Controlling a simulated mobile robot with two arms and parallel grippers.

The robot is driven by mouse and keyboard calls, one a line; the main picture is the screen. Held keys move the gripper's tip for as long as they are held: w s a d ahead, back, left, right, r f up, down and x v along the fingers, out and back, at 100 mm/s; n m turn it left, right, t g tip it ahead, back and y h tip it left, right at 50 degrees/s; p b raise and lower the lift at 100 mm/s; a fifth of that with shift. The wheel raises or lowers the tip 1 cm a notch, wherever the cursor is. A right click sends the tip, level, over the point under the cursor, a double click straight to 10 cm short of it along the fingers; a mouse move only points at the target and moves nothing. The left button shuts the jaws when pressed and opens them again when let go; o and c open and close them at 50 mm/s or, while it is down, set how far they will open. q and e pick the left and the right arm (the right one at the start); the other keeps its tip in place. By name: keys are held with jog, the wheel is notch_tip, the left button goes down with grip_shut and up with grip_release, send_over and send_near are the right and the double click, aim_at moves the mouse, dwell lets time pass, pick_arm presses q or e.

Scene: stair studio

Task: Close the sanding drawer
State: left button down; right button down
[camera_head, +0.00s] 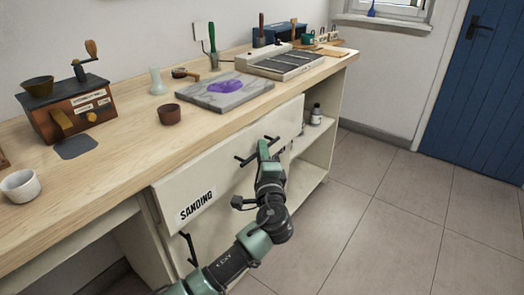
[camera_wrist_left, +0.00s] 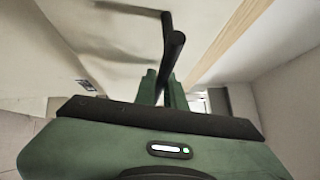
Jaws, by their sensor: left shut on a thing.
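The sanding drawer (camera_head: 222,172) has a wide cream front with a black-on-white "SANDING" label (camera_head: 196,206), under the wooden worktop. Its front appears to stand out from the cabinet; how far, I cannot tell. My left gripper (camera_head: 263,148) is at the black bar handle (camera_head: 246,159) on that front, shut on it. In the left wrist view the dark handle (camera_wrist_left: 172,45) runs down between the green fingers (camera_wrist_left: 163,88), with the pale drawer front (camera_wrist_left: 75,35) behind it. The inside of the drawer is hidden. My right gripper is not in view.
The worktop (camera_head: 130,150) holds a grinder (camera_head: 70,110), a brown cup (camera_head: 169,114), a marble slab (camera_head: 225,91) and tools. A second black handle (camera_head: 190,248) sits below the drawer. Open shelves (camera_head: 318,150) with a bottle (camera_head: 315,114) are right. The tiled floor (camera_head: 385,215) is clear.

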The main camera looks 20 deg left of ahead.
aim_at(249, 148)
pick_arm(q)
jog(key=shift+a+f, duration=0.1)
jog(key=a, duration=0.1)
jog(key=w+a, duration=0.1)
jog(key=a, duration=0.2)
jog(key=shift+w+a, duration=0.1)
jog(key=shift+w, duration=0.15)
jog(key=c, duration=1.5)
grip_release()
